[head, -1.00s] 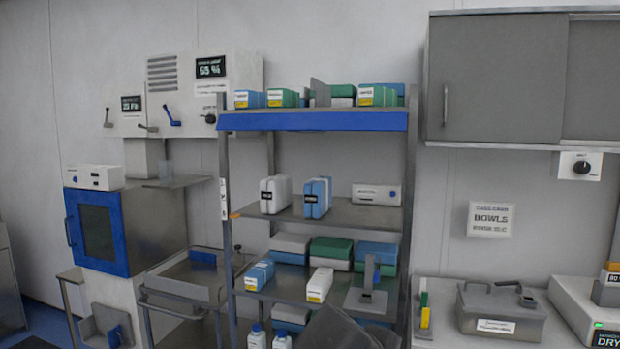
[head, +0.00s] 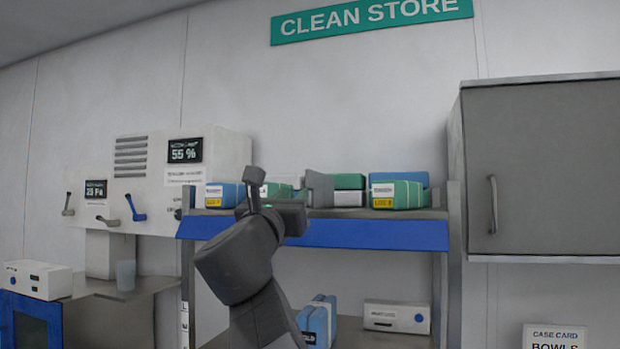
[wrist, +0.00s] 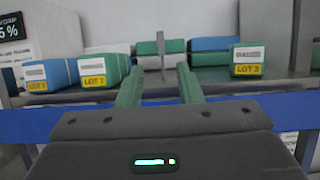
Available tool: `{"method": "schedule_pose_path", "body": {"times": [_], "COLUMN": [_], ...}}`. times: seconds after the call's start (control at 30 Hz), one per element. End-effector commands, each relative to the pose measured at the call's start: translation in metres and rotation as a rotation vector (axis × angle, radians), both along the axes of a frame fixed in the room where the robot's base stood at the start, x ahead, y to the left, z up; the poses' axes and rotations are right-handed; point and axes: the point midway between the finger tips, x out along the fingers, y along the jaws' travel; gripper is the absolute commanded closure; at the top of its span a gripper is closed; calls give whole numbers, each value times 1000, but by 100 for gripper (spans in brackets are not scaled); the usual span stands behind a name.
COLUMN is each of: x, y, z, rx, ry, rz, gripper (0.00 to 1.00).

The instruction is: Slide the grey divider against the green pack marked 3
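The grey divider (head: 319,189) stands upright on the top shelf. In the wrist view the divider (wrist: 161,50) lines up with the gap between my fingers. My gripper (wrist: 160,72) is open, with its two green fingers apart and nothing held; the divider appears just beyond or between the tips, and I cannot tell which. In the head view my gripper (head: 288,207) is at the shelf's front, left of the divider. The green pack with a yellow LOT 3 label (wrist: 248,60) stands right of the divider, apart from it. It also shows in the head view (head: 405,192).
A blue pack (wrist: 50,74) and another green pack (wrist: 103,68) stand left of the divider. Green, white and blue packs (wrist: 210,50) lie behind. The shelf has a blue front edge (head: 372,235). Shelf space between divider and LOT 3 pack looks clear in front.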

Motion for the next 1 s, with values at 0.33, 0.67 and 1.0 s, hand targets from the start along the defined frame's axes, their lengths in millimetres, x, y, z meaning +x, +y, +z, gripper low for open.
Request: {"method": "schedule_pose_path", "body": {"times": [0.33,0.67,1.0], "x": [62,107,113], "y": [-22,-36,-38], "z": [29,47,48], "rx": [3,5,5], "ry": [2,2,1], "rz": [-5,-3,0], "gripper": [67,67,67]}}
